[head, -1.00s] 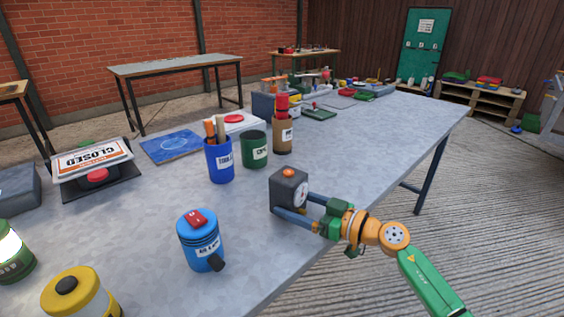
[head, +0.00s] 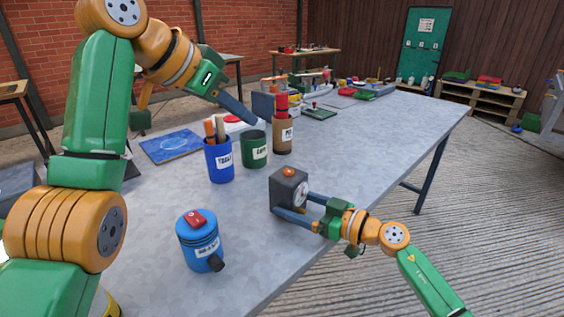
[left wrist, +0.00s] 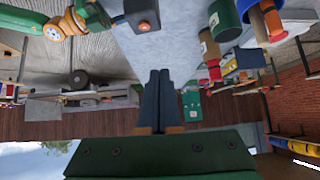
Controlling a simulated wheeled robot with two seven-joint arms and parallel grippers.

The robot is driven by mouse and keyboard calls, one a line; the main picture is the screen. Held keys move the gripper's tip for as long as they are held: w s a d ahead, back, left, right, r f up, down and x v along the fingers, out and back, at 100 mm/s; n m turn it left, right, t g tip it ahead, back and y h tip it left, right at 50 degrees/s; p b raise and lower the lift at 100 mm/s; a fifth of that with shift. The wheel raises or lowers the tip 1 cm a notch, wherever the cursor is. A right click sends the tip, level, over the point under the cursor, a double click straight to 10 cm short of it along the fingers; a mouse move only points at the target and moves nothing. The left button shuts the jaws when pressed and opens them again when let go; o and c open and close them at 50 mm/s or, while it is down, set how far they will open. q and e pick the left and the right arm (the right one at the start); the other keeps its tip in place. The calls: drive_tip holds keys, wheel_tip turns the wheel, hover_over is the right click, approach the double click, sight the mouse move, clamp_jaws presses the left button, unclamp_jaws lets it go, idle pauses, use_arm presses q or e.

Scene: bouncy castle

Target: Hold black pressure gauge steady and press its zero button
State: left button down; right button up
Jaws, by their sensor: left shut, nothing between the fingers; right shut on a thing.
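The black pressure gauge (head: 283,192) stands on the grey table near its front edge, with an orange button (head: 288,172) on top and a round white dial on its right side. My right gripper (head: 290,208) is shut on the gauge, one finger on each side. My left gripper (head: 245,117) is shut and empty, raised over the table behind and left of the gauge, near the cups. In the left wrist view its closed fingers (left wrist: 158,97) show in the middle, and the gauge (left wrist: 141,12) with its orange button (left wrist: 144,27) is at the top.
A blue cup (head: 219,162), a green cup (head: 254,150) and a brown cup (head: 282,136) stand behind the gauge. A blue canister (head: 200,243) with a red top stands to its front left. The table (head: 370,150) is bare right of the gauge.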

use_arm(q)
drive_tip(key=shift+s+d+f+m+g, duration=0.2)
drive_tip(key=shift+s+d+m+g, duration=0.15)
drive_tip(key=shift+s+d, duration=0.35)
hover_over(292, 170)
drive_tip(key=s+a, duration=0.2)
wheel_tip(292, 170, down, 8)
drive_tip(key=shift+r, duration=0.15)
wheel_tip(292, 170, down, 3)
drive_tip(key=shift+r, duration=0.1)
drive_tip(key=shift+f, duration=0.3)
